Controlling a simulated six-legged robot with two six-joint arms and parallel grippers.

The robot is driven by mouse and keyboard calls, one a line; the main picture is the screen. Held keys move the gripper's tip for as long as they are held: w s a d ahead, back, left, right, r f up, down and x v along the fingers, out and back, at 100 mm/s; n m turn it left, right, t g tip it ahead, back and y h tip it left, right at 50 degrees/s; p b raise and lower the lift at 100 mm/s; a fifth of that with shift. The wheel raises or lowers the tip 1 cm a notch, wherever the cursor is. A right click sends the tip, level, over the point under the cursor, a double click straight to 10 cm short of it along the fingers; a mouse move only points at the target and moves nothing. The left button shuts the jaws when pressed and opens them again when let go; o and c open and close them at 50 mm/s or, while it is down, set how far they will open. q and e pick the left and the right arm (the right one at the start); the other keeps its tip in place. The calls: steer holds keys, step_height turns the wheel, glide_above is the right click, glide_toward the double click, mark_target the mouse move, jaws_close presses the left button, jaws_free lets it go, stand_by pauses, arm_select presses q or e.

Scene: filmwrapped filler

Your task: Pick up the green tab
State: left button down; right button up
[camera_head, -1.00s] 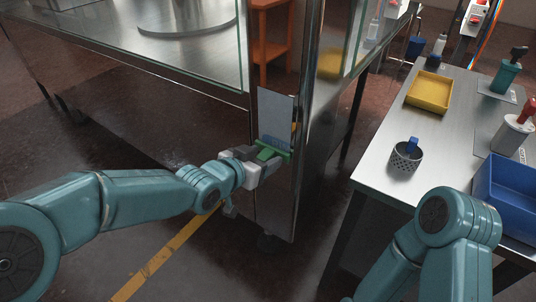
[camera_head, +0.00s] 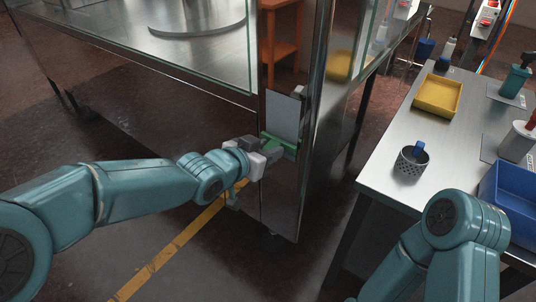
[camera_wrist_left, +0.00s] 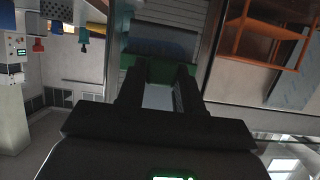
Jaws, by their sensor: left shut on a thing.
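The green tab (camera_head: 285,144) is at the lower edge of a grey panel (camera_head: 284,115), on the metal corner post of the glass-sided machine. My left gripper (camera_head: 268,147) reaches it from the left and is shut on the tab. In the left wrist view the green tab (camera_wrist_left: 152,70) lies across the tips of my two dark fingers (camera_wrist_left: 157,82), with a grey-blue surface just beyond it. The fingers hide part of the tab. My right arm shows at the lower right of the head view; its gripper is out of the picture.
A metal table (camera_head: 384,172) stands at the right with a yellow tray (camera_head: 438,95), a mesh cup (camera_head: 411,161) and a blue bin (camera_head: 510,205). The machine's post (camera_head: 283,205) is close beside my left gripper. Open floor lies below the left forearm.

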mark_target(267, 149)
arm_select(q)
step_height(267, 149, up, 4)
steer(key=shift+f+p, duration=0.15)
steer(key=shift+p, duration=0.6)
steer(key=s+a+p, duration=0.3)
steer(key=s+a, duration=0.8)
steer(key=s, duration=0.5)
steer(key=s+a+r+p, duration=0.2)
steer(key=s+a+r, duration=0.1)
steer(key=r, duration=0.4)
steer(key=shift+s+a+p, duration=0.3)
steer(key=shift+s+p, duration=0.1)
steer(key=shift+s, duration=0.15)
